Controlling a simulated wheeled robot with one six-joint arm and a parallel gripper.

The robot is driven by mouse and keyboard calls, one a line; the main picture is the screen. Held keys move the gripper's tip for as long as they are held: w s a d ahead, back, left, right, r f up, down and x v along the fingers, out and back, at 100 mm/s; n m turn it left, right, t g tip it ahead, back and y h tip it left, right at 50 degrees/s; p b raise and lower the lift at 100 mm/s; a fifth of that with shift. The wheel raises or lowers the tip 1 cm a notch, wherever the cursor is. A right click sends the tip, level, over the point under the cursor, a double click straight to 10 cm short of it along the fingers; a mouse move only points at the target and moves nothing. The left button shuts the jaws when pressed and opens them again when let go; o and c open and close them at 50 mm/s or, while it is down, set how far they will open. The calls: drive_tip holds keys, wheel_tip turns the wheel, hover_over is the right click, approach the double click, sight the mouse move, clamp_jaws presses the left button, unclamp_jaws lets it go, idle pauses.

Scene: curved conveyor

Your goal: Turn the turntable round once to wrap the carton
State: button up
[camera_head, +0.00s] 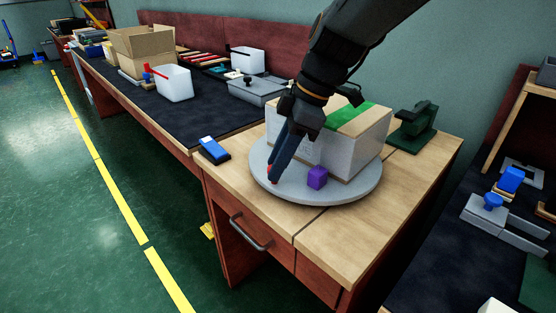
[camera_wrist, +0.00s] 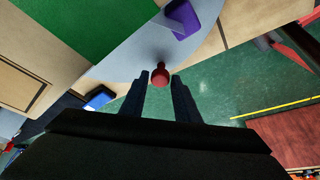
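The turntable (camera_head: 345,195) is a round light-grey disc on a wooden bench; its edge also shows in the wrist view (camera_wrist: 130,62). The carton (camera_head: 315,150) stands on it, pale-sided with a green strip on top. A purple block (camera_head: 317,178) sits on the disc beside the carton. A red knob (camera_wrist: 160,77) stands at the disc's rim. My gripper (camera_head: 273,172) points down at the rim, left of the purple block. In the wrist view its fingers (camera_wrist: 160,82) are apart, with the knob between or just beyond their tips and slim gaps visible on both sides.
A blue and black object (camera_head: 214,150) lies on the bench left of the disc. A dark green device (camera_head: 415,125) stands behind right. The bench front right is clear. Grey boxes and a white bin (camera_head: 173,83) stand on the dark mat behind.

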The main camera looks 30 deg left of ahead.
drive_tip(key=shift+o, duration=0.9)
drive_tip(key=v, duration=0.7)
drive_tip(key=shift+d+r+p, duration=0.2)
drive_tip(key=shift+r+p, duration=0.15)
drive_tip(key=shift+w, duration=0.15)
